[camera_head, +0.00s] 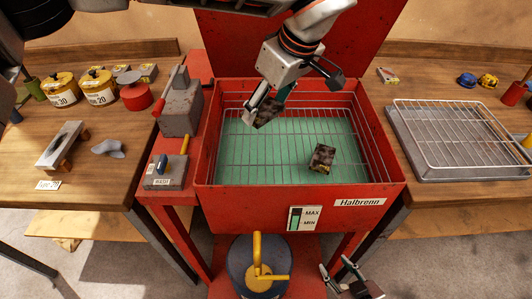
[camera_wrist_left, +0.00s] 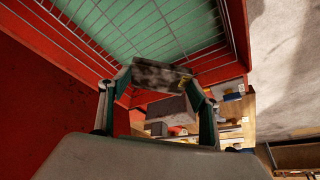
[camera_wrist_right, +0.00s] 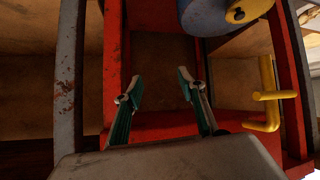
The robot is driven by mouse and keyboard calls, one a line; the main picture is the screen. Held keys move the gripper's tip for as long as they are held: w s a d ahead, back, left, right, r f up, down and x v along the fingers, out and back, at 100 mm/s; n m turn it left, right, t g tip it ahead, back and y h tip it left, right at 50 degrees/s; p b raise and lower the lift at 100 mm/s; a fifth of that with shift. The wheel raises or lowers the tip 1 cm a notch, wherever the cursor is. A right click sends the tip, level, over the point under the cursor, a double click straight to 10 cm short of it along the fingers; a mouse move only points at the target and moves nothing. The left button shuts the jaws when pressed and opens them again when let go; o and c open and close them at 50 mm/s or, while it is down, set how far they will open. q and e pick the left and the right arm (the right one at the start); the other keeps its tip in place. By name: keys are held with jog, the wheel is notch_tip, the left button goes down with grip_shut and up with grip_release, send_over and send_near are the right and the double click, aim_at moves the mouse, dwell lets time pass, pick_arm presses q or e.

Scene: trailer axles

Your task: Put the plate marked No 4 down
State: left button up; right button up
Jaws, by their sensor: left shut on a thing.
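My left gripper (camera_head: 262,108) is shut on a dark, grimy plate (camera_head: 268,112) over the left-back part of the red wash tank. In the left wrist view the plate (camera_wrist_left: 158,76) sits between both fingers, with a small yellow patch at one end. I cannot read a number on it. A second grimy dark block (camera_head: 322,157), also with a yellow patch, lies on the wire rack in the tank; its marking is not readable. My right gripper (camera_head: 338,269) is open and empty, low in front of the tank; its spread fingers show in the right wrist view (camera_wrist_right: 160,80).
The red tank (camera_head: 250,203) labelled Halbrenn holds green liquid and a wire basket. A wire rack on a grey tray (camera_head: 452,135) stands empty on the right bench. A grey tank-side box (camera_head: 180,110), yellow tins (camera_head: 97,88) and a blue drum (camera_head: 262,270) stand around.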

pick_arm(q)
send_over(263, 160)
jog(key=s+d, duration=0.1)
notch_tip(263, 160, down, 11)
jog(key=shift+b, duration=0.4)
jog(key=shift+f, duration=2.6)
pick_arm(e)
jog(key=shift+w+d+f, duration=0.2)
jog(key=shift+w, duration=0.3)
pick_arm(q)
jog(key=shift+f, duration=0.1)
jog(key=o, duration=1.7)
